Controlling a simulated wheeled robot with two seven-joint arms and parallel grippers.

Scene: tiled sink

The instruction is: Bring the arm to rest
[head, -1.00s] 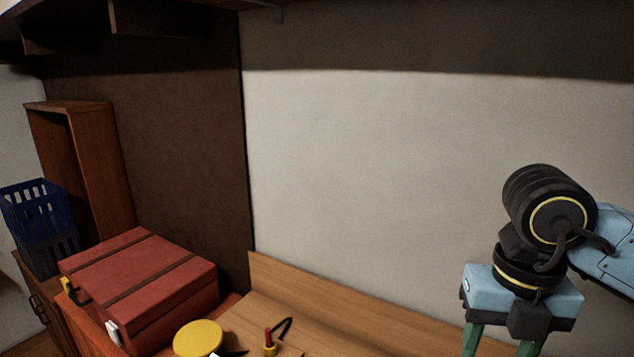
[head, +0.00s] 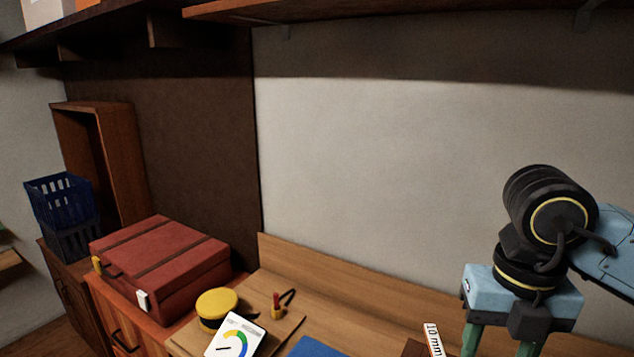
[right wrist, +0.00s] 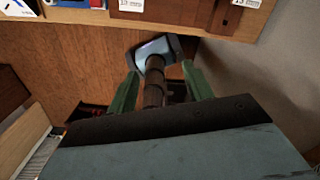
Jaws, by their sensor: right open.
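My right gripper (head: 499,343) hangs at the right of the head view, with its light-blue body above green fingers. It points downward and its fingertips are cut off by the frame's bottom edge. In the right wrist view the gripper (right wrist: 161,84) has its two green fingers spread apart. A dark ribbed shaft with a grey-blue end shows between and beyond them; I cannot tell what it is, and no grip on it shows. My left gripper is in neither current view.
A red case (head: 165,262) stands at the left by a blue basket (head: 62,203). A yellow round container (head: 216,306), a white card with a coloured dial (head: 236,338) and a blue item (head: 317,347) are at the bottom. A shelf (head: 330,11) runs overhead. The wall's middle is clear.

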